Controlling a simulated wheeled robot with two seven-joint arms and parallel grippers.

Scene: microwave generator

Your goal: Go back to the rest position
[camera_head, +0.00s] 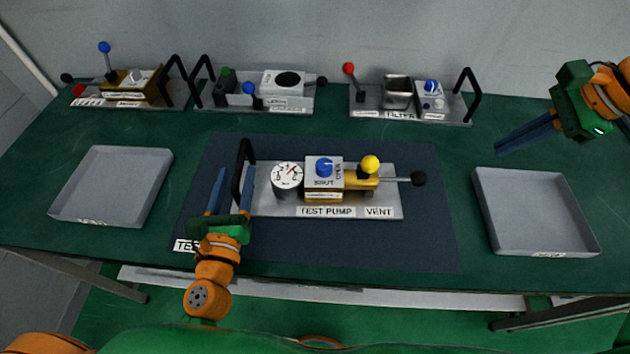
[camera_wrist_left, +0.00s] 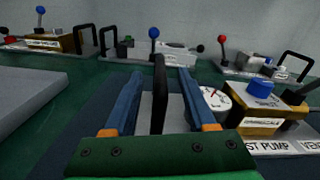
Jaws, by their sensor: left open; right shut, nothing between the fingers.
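My left gripper (camera_head: 232,190) is open at the left end of the test pump module (camera_head: 390,209) on the dark mat. Its blue fingers stand on either side of the module's black handle (camera_head: 242,160). In the left wrist view the handle (camera_wrist_left: 159,90) rises between the two open fingers (camera_wrist_left: 156,95), and I cannot tell whether either finger touches it. My right gripper (camera_head: 527,132) is shut and empty at the right, above the table and apart from any module.
A grey tray (camera_head: 160,160) lies at the left and another (camera_head: 585,240) at the right. Three modules stand along the back: one with a blue-knobbed lever (camera_head: 104,48), a middle one (camera_head: 284,83) and the filter one (camera_head: 455,108). Bare mat (camera_head: 330,250) shows in front of the test pump.

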